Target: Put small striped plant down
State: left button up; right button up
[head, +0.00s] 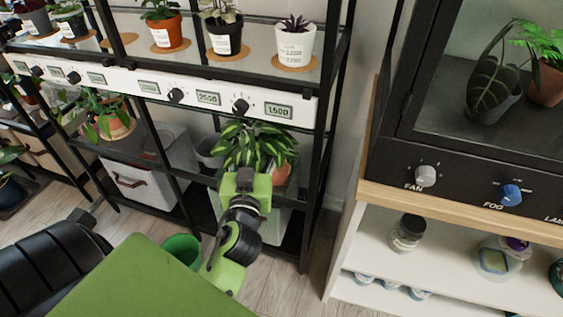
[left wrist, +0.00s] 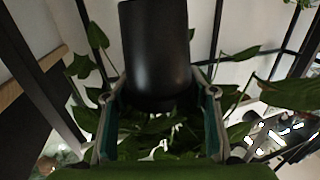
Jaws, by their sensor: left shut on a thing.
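The small striped plant (head: 252,143) has dark green leaves with pale stripes. It is at the middle level of the rack, below the white dial panel. My left gripper (head: 245,183) is in front of it and hides its lower part. In the left wrist view a black pot (left wrist: 155,50) is between the two fingers of my left gripper (left wrist: 158,95), with green leaves around it. The gripper is shut on this pot. I cannot tell whether the pot touches the shelf. My right gripper is not in view.
A terracotta pot (head: 283,173) is close to the striped leaves on the right. A grey pot (head: 207,152) is to the left. The panel (head: 180,95) and a black rack post (head: 322,150) bound the space. A green bucket (head: 182,249) is below.

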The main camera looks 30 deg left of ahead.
pick_arm(q)
jog(key=w+a+f+b, duration=0.1)
jog(key=w+f, duration=0.3)
jog(key=w+a+f+b, duration=0.1)
jog(key=w+f+b, duration=0.1)
jog(key=w+f, duration=0.1)
jog(key=w+a+f+b, duration=0.1)
jog(key=w+f, duration=0.3)
jog(key=f, duration=0.1)
jog(key=shift+w+a+f+b, duration=0.1)
jog(key=shift+w+a+b, duration=0.15)
jog(key=shift+w+b, duration=0.1)
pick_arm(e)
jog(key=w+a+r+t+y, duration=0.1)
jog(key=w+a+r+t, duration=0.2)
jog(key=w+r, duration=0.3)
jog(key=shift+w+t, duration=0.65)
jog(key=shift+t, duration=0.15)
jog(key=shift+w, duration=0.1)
pick_arm(q)
jog(key=shift+f, duration=0.1)
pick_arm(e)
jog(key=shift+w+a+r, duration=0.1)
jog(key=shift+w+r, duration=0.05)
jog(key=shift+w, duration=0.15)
